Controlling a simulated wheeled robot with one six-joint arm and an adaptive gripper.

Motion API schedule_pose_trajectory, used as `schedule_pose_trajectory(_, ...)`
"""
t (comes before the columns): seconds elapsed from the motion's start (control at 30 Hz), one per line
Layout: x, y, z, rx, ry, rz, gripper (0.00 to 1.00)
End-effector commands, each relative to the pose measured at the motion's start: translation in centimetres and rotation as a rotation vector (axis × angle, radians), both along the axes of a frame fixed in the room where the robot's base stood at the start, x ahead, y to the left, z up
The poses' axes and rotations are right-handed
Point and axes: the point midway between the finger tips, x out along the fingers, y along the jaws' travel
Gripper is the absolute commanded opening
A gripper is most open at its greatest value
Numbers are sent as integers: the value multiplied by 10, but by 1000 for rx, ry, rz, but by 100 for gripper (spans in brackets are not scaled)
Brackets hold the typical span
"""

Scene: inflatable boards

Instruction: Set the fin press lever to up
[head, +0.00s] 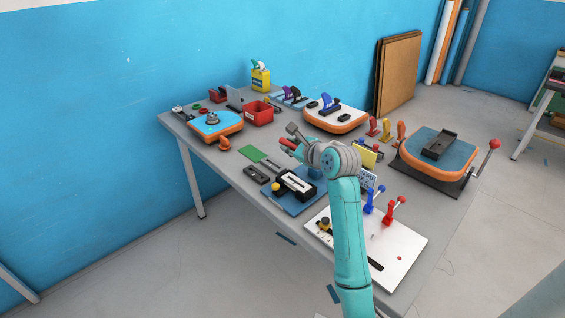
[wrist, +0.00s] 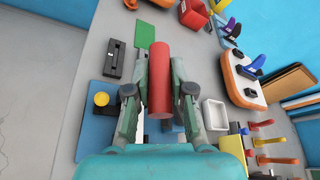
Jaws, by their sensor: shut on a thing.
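A lever with a red ball knob (head: 494,144) rises at a slant beside a blue-topped orange board (head: 410,144) with a black block on it, at the right end of the table. No label shows which one is the fin press lever. My gripper (wrist: 159,75) is shut on a red cylinder (wrist: 159,95), seen upright between the fingers in the wrist view. In the head view my gripper (head: 290,143) is over the middle of the table, apart from these levers.
Below my gripper are a green plate (head: 252,154), black blocks and a blue base with a yellow knob (head: 276,187). Red, yellow and orange hooks (head: 386,129) stand near the back edge. A red bin (head: 258,114) and orange-rimmed boards stand farther back. Bare tabletop shows between the items.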

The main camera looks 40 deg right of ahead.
Motion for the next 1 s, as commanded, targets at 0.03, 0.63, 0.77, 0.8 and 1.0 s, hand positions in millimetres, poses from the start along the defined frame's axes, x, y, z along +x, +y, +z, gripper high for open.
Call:
schedule_pose_trajectory(0.03,0,-10,9,41,-1,-4,0)
schedule_pose_trajectory(0.63,3,-98,51,275,10,-3,0)
schedule_pose_trajectory(0.77,4,-110,53,273,9,-2,0)
schedule_pose_trajectory(0.8,4,-113,53,273,10,-1,0)
schedule_pose_trajectory(1.0,4,-123,54,273,9,-2,0)
